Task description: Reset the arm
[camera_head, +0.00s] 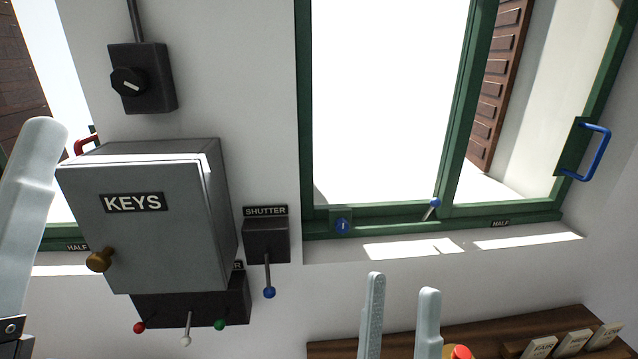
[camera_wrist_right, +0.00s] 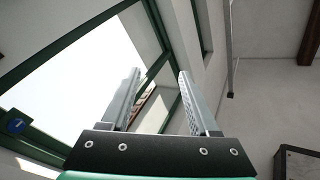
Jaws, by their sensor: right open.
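My right gripper (camera_head: 401,284) rises from the bottom of the head view, to the right of the middle. Its two pale fingers stand apart with nothing between them. In the right wrist view my right gripper (camera_wrist_right: 159,76) also shows both fingers spread and empty, pointing towards the window and ceiling. One large pale finger of my left gripper (camera_head: 36,150) shows at the left edge, in front of the wall and close to the keys box. Its other finger is out of view, so its opening cannot be told.
A grey KEYS box (camera_head: 145,225) with a brass knob juts from the wall. A SHUTTER lever (camera_head: 268,275) hangs beside it. The green-framed window (camera_head: 306,130) has a blue handle (camera_head: 597,155). A wooden shelf (camera_head: 335,350) holding cards lies at bottom right.

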